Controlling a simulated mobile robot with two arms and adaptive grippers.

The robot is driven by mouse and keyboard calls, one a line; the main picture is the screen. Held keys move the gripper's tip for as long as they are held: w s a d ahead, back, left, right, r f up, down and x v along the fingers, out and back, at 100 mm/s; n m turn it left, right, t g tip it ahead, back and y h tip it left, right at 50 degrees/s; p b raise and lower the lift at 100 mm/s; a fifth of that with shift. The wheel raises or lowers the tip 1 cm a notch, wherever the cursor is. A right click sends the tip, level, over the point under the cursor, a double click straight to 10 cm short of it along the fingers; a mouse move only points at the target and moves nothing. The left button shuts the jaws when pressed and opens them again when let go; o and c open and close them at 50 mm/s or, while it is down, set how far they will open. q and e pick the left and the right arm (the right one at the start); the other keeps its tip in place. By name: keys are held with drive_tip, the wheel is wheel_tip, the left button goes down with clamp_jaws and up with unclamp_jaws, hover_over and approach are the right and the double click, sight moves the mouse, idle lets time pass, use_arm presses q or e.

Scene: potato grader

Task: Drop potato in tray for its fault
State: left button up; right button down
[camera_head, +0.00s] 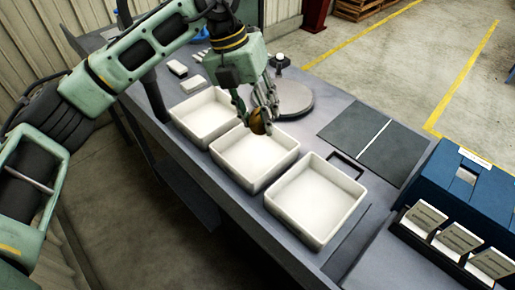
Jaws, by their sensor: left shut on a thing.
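My left gripper (262,106) is shut on a brown potato (257,122) and holds it above the back edge of the middle white tray (251,176). The fingers cover part of the potato, and any fault on it is too small to make out. A second white tray (195,129) stands on the left, farther back. A third white tray (314,233) stands on the right, nearer the front. All three trays look empty. My right gripper is not in view.
A round grey plate (298,98) lies behind the middle tray on the grey table. A dark flat mat (375,139) lies at the right. A blue box (468,187) and a black rack with several white cards (455,240) stand at the far right.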

use_arm(q)
drive_tip(key=shift+w+a+r+n+t, duration=0.1)
drive_tip(key=shift+w+r+n+t, duration=0.15)
drive_tip(key=shift+n, duration=0.3)
drive_tip(key=shift+w+r+n+t, duration=0.15)
drive_tip(key=shift+w+n, duration=0.2)
drive_tip(key=shift+n, duration=0.2)
drive_tip(key=shift+w+f+n, duration=0.1)
drive_tip(key=shift+w+n, duration=0.1)
drive_tip(key=shift+n, duration=0.2)
wheel_tip(320, 180, down, 6)
drive_tip(key=b, duration=0.3)
drive_tip(key=o, duration=1.4)
drive_tip(key=v, duration=1.2)
drive_tip(key=shift+a, duration=0.15)
